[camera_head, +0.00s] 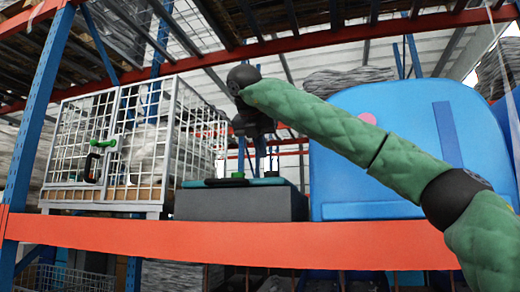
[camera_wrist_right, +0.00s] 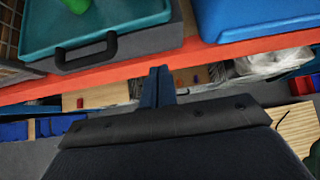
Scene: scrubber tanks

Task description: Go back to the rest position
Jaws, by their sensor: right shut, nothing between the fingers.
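My right arm, in a green quilted sleeve, reaches in from the right in the head view and is raised in front of the shelf. Its black wrist is bent downward, and the right gripper (camera_head: 258,165) hangs above the dark grey box. In the right wrist view the gripper's dark blue fingers (camera_wrist_right: 157,88) are together with nothing between them, seen against the orange shelf beam. My left gripper is in neither view.
An orange beam (camera_head: 220,240) edges the shelf. On it stand a white wire cage (camera_head: 75,140), a grey box (camera_head: 240,205) with a teal tray (camera_wrist_right: 130,22) with black handle (camera_wrist_right: 85,52), and a blue tank (camera_head: 420,110). A blue upright (camera_head: 38,110) stands left.

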